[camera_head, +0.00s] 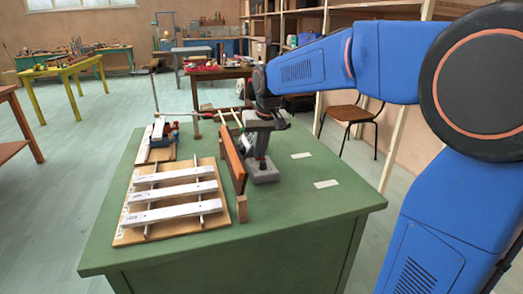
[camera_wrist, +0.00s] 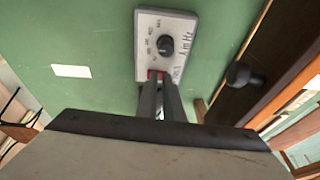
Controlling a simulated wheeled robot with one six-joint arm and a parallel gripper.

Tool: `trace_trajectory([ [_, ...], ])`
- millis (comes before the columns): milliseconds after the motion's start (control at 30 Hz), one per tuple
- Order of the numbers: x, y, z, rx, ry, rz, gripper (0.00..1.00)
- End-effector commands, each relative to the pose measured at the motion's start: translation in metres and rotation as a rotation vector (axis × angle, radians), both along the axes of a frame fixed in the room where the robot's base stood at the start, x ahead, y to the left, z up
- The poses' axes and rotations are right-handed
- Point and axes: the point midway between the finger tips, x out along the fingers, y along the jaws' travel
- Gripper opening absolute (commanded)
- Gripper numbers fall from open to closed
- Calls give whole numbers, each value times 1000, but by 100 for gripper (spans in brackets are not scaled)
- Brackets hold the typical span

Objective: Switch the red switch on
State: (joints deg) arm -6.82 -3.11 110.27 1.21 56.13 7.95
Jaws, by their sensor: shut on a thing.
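A grey box (camera_wrist: 150,42) with a black round knob and handwritten marks stands on the green table; it also shows in the head view (camera_head: 263,175). The red switch (camera_wrist: 153,74) is at the box's near edge in the wrist view, mostly hidden by my fingers. My gripper (camera_wrist: 158,84) has its two dark fingers close together at the red switch, shut on it. In the head view my gripper (camera_head: 260,157) reaches down over the box from above. Which way the switch is set cannot be told.
A wooden board (camera_head: 233,160) stands upright just left of the box. Beyond it a frame with white bars (camera_head: 175,213) lies on the green table (camera_head: 290,215). The table's right side is clear apart from white patches. A chair (camera_head: 352,113) stands behind.

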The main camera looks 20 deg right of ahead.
Motion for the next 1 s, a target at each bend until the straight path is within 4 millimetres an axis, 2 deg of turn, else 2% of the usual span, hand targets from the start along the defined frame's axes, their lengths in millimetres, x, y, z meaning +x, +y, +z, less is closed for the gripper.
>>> trace_trajectory([
  [33, -1, 2, -7, 3, 13, 2, 0],
  [100, -1, 2, -7, 3, 13, 2, 0],
  [267, 0, 1, 7, 3, 8, 0, 0],
  [467, 1, -3, 45, 2, -1, 0, 0],
  [800, -18, -16, 108, 1, -5, -1, 0],
  [1000, -25, -20, 129, 1, -3, -1, 0],
])
